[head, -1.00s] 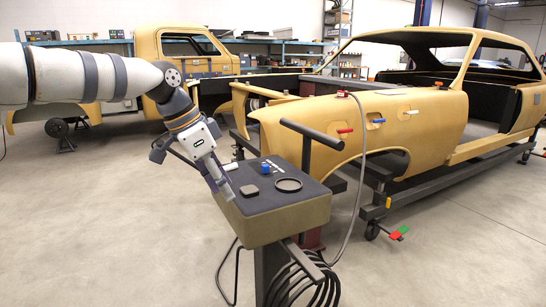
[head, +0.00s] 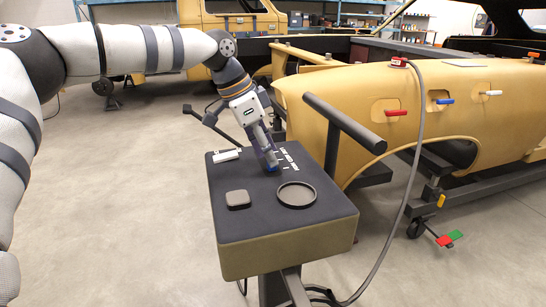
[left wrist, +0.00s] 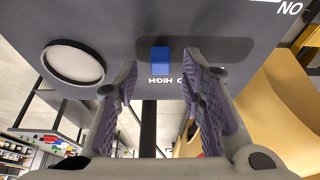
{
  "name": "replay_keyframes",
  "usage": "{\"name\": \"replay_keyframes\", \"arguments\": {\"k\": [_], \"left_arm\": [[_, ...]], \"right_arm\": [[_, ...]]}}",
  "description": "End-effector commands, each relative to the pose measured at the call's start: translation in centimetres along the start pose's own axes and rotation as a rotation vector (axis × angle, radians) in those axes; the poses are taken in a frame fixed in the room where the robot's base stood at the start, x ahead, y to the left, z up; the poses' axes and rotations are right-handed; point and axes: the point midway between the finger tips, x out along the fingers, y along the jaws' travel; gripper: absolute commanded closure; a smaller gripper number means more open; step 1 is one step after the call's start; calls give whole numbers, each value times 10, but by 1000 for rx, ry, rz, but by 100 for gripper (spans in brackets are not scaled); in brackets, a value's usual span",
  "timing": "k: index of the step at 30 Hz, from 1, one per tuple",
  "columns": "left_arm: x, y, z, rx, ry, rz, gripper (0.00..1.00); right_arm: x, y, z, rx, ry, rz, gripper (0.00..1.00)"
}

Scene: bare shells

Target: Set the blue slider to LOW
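The blue slider (left wrist: 160,60) is a small blue block at the left end of a dark slot in the left wrist view. Other lettering by the slot is partly hidden behind a finger. In the head view a bit of the blue slider (head: 272,169) shows at the fingertips on the panel top (head: 236,218). My left gripper (left wrist: 159,82) is open, its two fingers apart, pointing down at the panel with the slider between them in the picture. Contact cannot be told. My right gripper is not in view.
A round dark dish (head: 296,194) and a square dark pad (head: 238,199) are on the panel near the slider. A dark bar handle (head: 345,125) rises right of it. A grey cable (head: 419,170) hangs before the yellow car shell (head: 340,90).

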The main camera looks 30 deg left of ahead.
Motion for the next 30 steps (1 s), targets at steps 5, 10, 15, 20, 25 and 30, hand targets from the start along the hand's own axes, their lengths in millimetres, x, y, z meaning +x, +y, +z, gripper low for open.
{"name": "replay_keyframes", "arguments": {"k": [5,10,15,20,25,30], "left_arm": [[18,0,0,-1,1,0,63],[18,0,-1,0,3,-3,63],[18,0,-1,0,3,-3,81],[18,0,-1,0,2,-2,100],[19,-4,0,-1,-1,-2,100],[20,-37,1,-8,-8,-3,100]], "right_arm": [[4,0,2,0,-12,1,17],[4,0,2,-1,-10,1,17],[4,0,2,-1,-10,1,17],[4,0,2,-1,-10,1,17],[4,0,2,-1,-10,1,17],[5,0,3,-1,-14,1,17]]}}
